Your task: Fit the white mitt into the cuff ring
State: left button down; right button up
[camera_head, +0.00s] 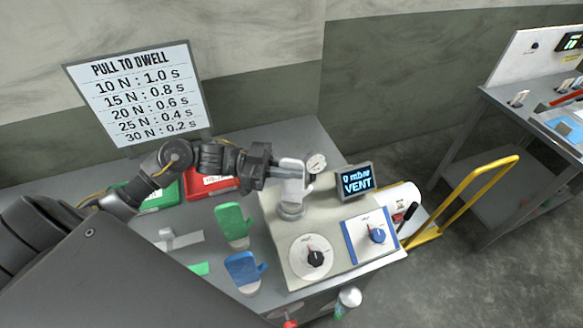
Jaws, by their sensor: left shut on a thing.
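The white mitt (293,187) is upright at the back left of the beige machine, its fingers up and its thumb to one side. My left gripper (279,172) reaches in from the left and is shut on the mitt's upper part. The cuff ring (290,211) is a grey round collar on the machine top, directly below the mitt. The mitt's lower end is at the ring; I cannot tell whether it is inside or just above it. My right gripper is out of view.
A green mitt (232,224) and a blue mitt (243,270) lie left of the machine. A gauge (316,163), a display reading "0 mbar VENT" (356,181) and two dials (311,257) crowd the machine. Green and red boxes (209,182) stand behind, under my arm.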

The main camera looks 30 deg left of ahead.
pick_arm(q)
jog(key=shift+f, duration=0.15)
jog(key=c, duration=1.4)
grip_release()
jog(key=b+v, duration=0.4)
jog(key=v, duration=0.7)
jog(key=shift+d, duration=0.15)
